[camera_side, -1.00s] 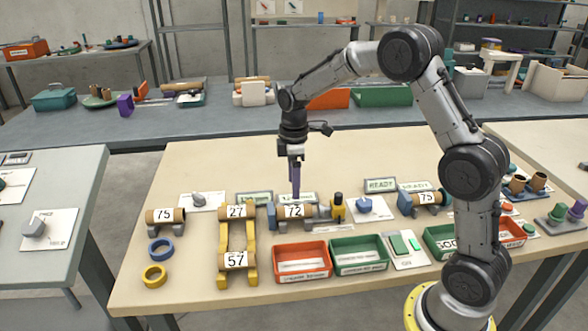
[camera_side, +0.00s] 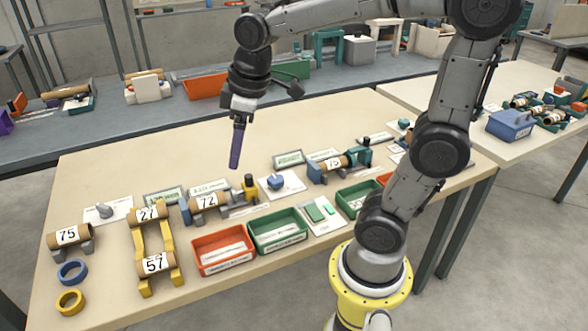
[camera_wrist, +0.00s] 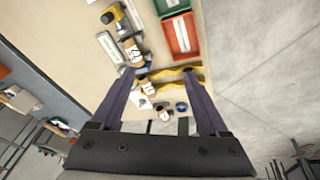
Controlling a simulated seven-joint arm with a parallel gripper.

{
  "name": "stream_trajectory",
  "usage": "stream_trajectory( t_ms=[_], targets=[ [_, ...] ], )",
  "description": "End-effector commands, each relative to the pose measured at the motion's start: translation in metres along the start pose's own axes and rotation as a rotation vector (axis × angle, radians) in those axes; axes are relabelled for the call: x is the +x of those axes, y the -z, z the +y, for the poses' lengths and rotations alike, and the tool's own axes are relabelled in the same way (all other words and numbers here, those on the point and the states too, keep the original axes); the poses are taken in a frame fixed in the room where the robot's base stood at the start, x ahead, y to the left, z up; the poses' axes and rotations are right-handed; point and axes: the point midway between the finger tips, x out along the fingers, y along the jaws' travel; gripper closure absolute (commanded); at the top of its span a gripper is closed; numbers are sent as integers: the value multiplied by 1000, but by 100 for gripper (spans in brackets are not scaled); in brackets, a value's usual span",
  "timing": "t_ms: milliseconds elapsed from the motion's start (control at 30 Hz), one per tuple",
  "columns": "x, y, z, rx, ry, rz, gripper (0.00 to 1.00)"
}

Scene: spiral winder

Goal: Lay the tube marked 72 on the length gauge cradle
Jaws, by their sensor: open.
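The tube marked 72 (camera_side: 205,202) is brown cardboard with a white label. It lies level in a fixture with a blue end block (camera_side: 185,211) and a yellow upright (camera_side: 249,187) at its right. The sign cards behind are too small to read, so I cannot confirm by label that this is the length gauge cradle. My gripper (camera_side: 236,166) hangs above and to the right of this tube in the side view, fingers pointing down, clear of it. In the wrist view my gripper (camera_wrist: 158,74) is open with nothing between its fingers; the tube (camera_wrist: 131,50) shows near the left fingertip.
Tubes marked 27 (camera_side: 149,213) and 57 (camera_side: 156,264) lie on a yellow rack. One 75 tube (camera_side: 68,235) rests on grey supports; another (camera_side: 332,164) is in a blue-teal fixture. Red (camera_side: 223,268) and green (camera_side: 278,249) bins stand in front. Blue and yellow rings lie front left.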

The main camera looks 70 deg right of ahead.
Motion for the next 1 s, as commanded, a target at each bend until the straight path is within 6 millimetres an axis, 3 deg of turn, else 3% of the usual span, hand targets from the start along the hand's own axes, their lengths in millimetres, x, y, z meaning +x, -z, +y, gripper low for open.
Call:
stream_trajectory(
  t_ms=[100, 200, 400, 1000],
  targets=[
    [-19, -40, -28, 120, -20, 84, 22],
    [-23, -69, -45, 212, -23, 140, 22],
    [-20, -103, -63, 327, -17, 208, 22],
    [-18, -109, -66, 352, -14, 218, 22]
  ],
)
